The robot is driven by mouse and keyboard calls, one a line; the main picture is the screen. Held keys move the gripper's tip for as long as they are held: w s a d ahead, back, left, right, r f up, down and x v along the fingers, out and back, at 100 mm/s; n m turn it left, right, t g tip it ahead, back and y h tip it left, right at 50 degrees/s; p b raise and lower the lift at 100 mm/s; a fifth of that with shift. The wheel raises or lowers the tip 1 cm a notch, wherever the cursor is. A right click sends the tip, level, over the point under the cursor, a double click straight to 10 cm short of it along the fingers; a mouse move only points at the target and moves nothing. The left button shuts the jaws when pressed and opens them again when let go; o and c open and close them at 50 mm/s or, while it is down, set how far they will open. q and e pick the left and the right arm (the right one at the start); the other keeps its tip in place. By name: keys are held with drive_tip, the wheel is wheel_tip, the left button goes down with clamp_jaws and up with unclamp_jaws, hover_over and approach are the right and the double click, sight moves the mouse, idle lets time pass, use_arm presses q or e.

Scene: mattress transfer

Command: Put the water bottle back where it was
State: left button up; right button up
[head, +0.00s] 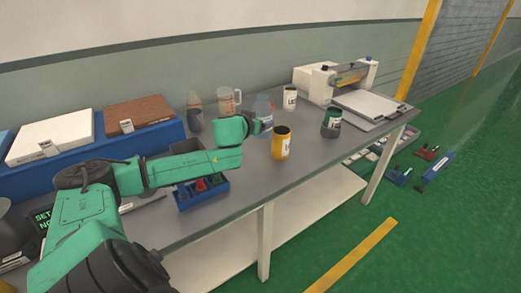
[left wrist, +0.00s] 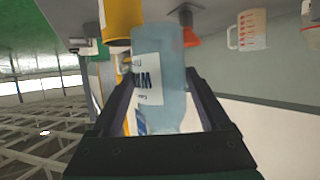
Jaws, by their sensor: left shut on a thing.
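The water bottle (head: 264,105) is clear blue plastic. It is near the back edge of the table, between the measuring jug and the yellow mug in the head view. My left gripper (head: 261,123) is shut on it, with the arm reaching in from the left. In the left wrist view the bottle (left wrist: 160,75), with a white label and blue lettering, fills the space between the two fingers of the left gripper (left wrist: 160,100). I cannot tell whether its base touches the table. My right gripper is in neither view.
On the grey table (head: 240,185) stand a yellow mug (head: 281,144), a green-and-dark cup (head: 331,122), a white cup (head: 290,97), a measuring jug (head: 229,101) and a brown-topped bottle (head: 195,112). A blue tray (head: 203,193) lies near the front edge. A white machine (head: 315,83) is at the far end.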

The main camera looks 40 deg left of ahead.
sight(260, 137)
use_arm(q)
drive_tip(key=f, duration=0.4)
drive_tip(key=w+f, duration=0.1)
drive_tip(key=f, duration=0.1)
drive_tip(key=shift+a+f, duration=0.1)
drive_tip(key=shift+a, duration=0.1)
drive_tip(key=shift+f, duration=0.3)
wheel_tip(260, 137, down, 4)
drive_tip(key=shift+s+d+b, duration=0.1)
drive_tip(key=shift+s+b, duration=0.05)
drive_tip(key=shift+b, duration=0.35)
drive_tip(key=shift+f, duration=0.3)
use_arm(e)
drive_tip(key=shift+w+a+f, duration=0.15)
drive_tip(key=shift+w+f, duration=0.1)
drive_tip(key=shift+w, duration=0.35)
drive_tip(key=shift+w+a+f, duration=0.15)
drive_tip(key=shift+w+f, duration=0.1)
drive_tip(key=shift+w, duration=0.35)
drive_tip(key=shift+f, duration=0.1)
